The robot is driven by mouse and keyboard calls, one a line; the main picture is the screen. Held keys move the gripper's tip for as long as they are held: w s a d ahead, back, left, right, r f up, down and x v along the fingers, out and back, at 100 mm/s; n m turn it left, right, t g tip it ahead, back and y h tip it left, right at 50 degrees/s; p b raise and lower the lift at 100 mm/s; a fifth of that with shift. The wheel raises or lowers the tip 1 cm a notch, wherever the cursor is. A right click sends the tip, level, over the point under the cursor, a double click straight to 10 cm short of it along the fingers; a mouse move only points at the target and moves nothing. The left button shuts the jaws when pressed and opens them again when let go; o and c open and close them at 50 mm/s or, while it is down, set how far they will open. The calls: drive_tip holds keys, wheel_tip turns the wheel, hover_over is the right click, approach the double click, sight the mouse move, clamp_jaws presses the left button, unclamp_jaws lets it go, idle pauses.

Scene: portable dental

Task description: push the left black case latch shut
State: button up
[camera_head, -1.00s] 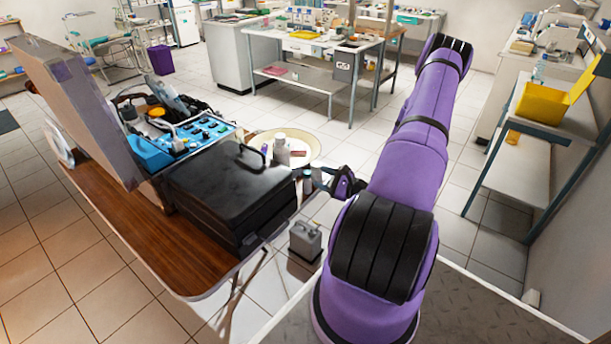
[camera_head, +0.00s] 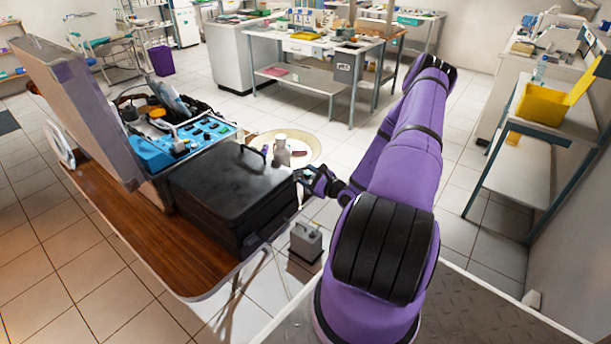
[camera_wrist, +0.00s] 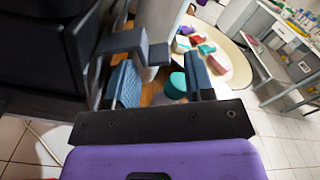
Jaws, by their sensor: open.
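The black case (camera_head: 232,190) lies closed on the wooden tabletop in the head view. In the wrist view, its dark side (camera_wrist: 40,60) fills the left edge. A dark grey angled piece (camera_wrist: 122,42), which looks like a latch, sticks out from this side toward the right. My gripper (camera_head: 304,176) is beside the case's right end in the head view. In the wrist view, my gripper (camera_wrist: 162,82) is open with nothing held between its fingers. The angled piece is just beyond the left finger; I cannot tell whether they touch.
A blue control panel (camera_head: 190,138) and an upright lid (camera_head: 85,105) stand behind the case. A round cream tray (camera_head: 302,142) with bottles is just beyond my gripper.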

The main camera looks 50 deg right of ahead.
drive_tip(key=shift+w, duration=0.5)
clamp_jaws()
drive_tip(key=shift+r, duration=0.1)
